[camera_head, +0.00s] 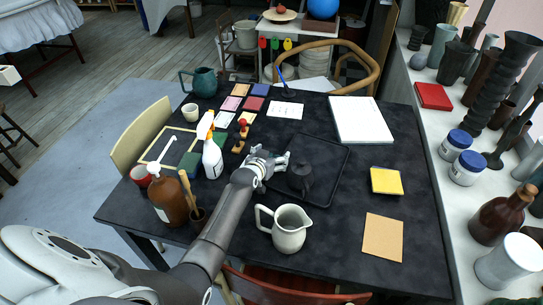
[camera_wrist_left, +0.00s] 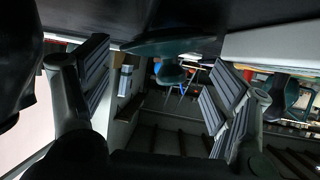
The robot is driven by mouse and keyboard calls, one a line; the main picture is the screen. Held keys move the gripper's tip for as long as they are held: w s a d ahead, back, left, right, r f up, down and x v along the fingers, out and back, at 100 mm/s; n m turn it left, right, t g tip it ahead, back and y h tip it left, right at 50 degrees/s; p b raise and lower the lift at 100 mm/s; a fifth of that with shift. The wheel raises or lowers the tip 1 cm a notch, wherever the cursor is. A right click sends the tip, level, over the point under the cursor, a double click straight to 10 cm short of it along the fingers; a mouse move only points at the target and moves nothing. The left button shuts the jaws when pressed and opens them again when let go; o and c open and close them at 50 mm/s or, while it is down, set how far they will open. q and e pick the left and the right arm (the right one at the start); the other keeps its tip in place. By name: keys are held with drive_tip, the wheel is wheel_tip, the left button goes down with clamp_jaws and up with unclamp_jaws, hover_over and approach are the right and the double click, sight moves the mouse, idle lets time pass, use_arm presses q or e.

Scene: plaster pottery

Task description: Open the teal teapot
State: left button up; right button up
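A teal pot (camera_head: 204,82) with a loop handle on its left side stands at the back left of the black table. I cannot make out a lid on it. My left gripper (camera_head: 279,161) is over the middle of the table, well to the front right of the teal pot and apart from it. My right gripper is not in view.
A grey pitcher (camera_head: 289,229), a white spray bottle (camera_head: 212,158) and a brown pump bottle (camera_head: 168,200) stand near my left arm. Small stamps (camera_head: 241,136) and coloured tiles (camera_head: 231,103) lie before the teal pot. The table's right front holds a tan sheet (camera_head: 383,237).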

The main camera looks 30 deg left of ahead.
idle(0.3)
use_arm(q)
drive_tip(key=shift+r, duration=0.25)
drive_tip(key=p+v, duration=0.1)
drive_tip(key=v, duration=1.1)
drive_tip(key=shift+r, duration=0.25)
